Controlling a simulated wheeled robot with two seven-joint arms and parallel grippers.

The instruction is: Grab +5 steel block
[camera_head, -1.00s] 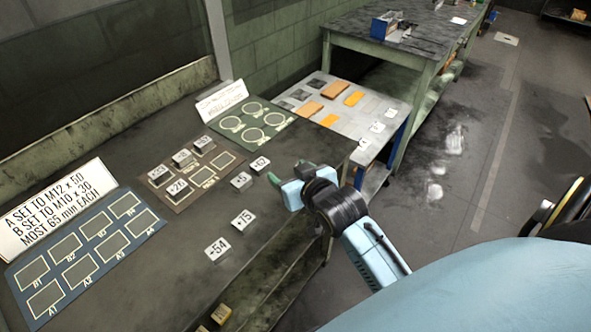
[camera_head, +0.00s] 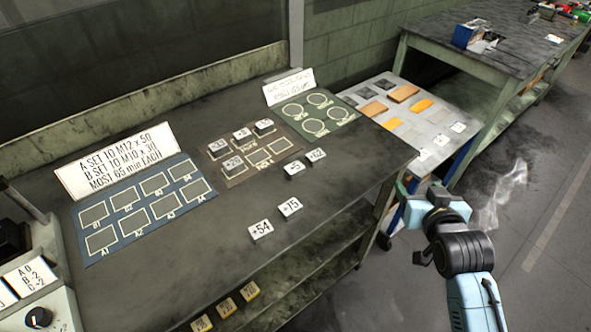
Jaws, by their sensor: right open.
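A small light steel block (camera_head: 294,169) that seems to read 5, its sign unclear, lies loose on the dark bench, right of the brown mat. A block that reads +62 (camera_head: 316,156) lies just behind and right of it. Blocks reading +15 (camera_head: 289,206) and +54 (camera_head: 260,230) lie nearer the bench's front edge. My right gripper (camera_head: 412,196) is open and appears empty, right of the bench's front edge and well apart from the blocks. My left gripper is not in view.
The brown mat (camera_head: 228,176) holds several blocks. A blue mat (camera_head: 104,255) with empty marked squares lies left, a green mat (camera_head: 339,119) behind. Signs stand at the back. A cart (camera_head: 411,83) adjoins the bench's right end. Yellow blocks (camera_head: 250,291) sit on a lower shelf.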

